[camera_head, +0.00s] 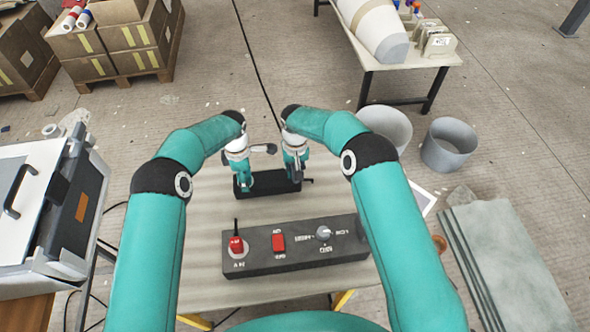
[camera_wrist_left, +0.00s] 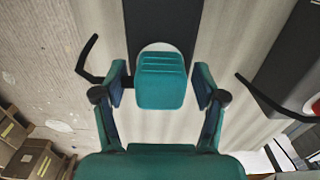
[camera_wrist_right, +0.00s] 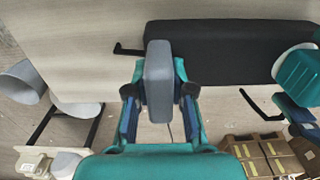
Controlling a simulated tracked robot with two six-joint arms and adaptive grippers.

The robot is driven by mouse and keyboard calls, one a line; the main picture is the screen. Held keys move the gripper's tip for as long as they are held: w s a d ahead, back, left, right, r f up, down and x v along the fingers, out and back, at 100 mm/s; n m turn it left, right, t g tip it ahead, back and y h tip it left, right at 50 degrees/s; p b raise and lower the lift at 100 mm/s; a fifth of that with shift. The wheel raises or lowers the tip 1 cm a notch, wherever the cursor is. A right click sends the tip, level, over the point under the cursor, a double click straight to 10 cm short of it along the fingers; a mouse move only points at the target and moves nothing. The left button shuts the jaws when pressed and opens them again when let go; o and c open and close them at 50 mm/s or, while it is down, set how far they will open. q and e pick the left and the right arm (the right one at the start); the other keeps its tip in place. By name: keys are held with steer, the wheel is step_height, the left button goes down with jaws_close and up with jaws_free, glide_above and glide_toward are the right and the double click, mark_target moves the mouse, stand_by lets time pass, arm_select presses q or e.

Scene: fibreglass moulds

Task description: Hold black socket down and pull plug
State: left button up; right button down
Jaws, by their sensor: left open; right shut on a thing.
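The black socket (camera_head: 266,187) is a long dark bar lying across the far part of the table; it also shows in the right wrist view (camera_wrist_right: 225,50) and left wrist view (camera_wrist_left: 163,20). My right gripper (camera_head: 297,172) is shut on a grey plug (camera_wrist_right: 158,82) at the socket's right end. I cannot tell whether the plug is still seated. My left gripper (camera_head: 243,182) is open at the socket's left end. Its fingers stand either side of a ribbed teal block (camera_wrist_left: 161,82) with a white round piece behind it. Contact there is unclear.
A grey machine (camera_head: 50,200) is at left. Buckets (camera_head: 450,145), another table and stacked sheets are at right. Cartons are far left.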

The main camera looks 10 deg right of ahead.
steer(key=shift+s+f, duration=0.25)
steer(key=shift+f, duration=0.1)
stand_by(0.5)
arm_select(q)
jaws_close()
steer(key=shift+r, duration=2.95)
steer(key=shift+r, duration=0.2)
steer(key=shift+r, duration=2.35)
